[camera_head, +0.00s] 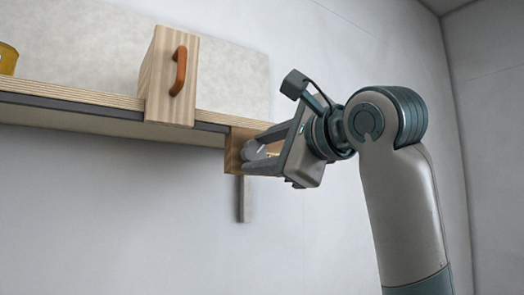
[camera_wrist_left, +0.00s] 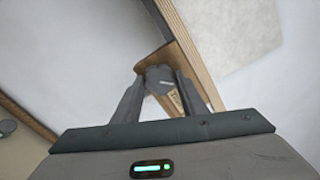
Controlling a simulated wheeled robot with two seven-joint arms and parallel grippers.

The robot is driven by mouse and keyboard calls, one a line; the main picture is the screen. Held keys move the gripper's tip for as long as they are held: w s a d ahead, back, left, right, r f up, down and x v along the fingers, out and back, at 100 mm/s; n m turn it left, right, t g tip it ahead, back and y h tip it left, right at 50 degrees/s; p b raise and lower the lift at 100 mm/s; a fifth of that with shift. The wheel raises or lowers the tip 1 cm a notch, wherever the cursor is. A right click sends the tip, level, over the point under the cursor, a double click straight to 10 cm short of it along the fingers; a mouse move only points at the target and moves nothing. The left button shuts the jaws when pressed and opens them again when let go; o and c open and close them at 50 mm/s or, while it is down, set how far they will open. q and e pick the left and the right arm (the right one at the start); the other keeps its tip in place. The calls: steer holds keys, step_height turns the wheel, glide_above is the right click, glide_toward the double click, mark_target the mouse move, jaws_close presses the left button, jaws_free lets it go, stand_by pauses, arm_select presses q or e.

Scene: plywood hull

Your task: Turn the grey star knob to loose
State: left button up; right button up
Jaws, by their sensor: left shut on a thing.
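The grey knob (camera_head: 250,148) sits on the face of a small wooden block (camera_head: 231,156) at the end of the plywood shelf. My left gripper (camera_head: 254,160) reaches it from the right, with its fingers shut on the knob. In the left wrist view, the knob (camera_wrist_left: 158,77) is between the two fingertips (camera_wrist_left: 157,88), in front of the wooden block (camera_wrist_left: 186,66). The fingers hide much of the knob, so its star shape and turn position cannot be read. My right gripper is not in view.
The plywood shelf (camera_head: 75,93) runs along the wall at left. A wooden box (camera_head: 160,75) with an orange handle (camera_head: 179,71) stands on it. A yellow thing (camera_head: 8,58) is at the far left. A grey strip (camera_head: 242,199) hangs below the block.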

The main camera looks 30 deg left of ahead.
arm_select(q)
steer(key=n, duration=0.3)
steer(key=shift+r+n, duration=0.1)
steer(key=shift+n, duration=0.3)
steer(key=n, duration=0.4)
steer(key=shift+p, duration=0.35)
steer(key=shift+n, duration=0.4)
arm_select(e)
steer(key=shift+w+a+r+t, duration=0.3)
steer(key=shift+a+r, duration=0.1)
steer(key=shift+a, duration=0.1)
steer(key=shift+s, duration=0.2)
arm_select(q)
steer(key=o, duration=0.7)
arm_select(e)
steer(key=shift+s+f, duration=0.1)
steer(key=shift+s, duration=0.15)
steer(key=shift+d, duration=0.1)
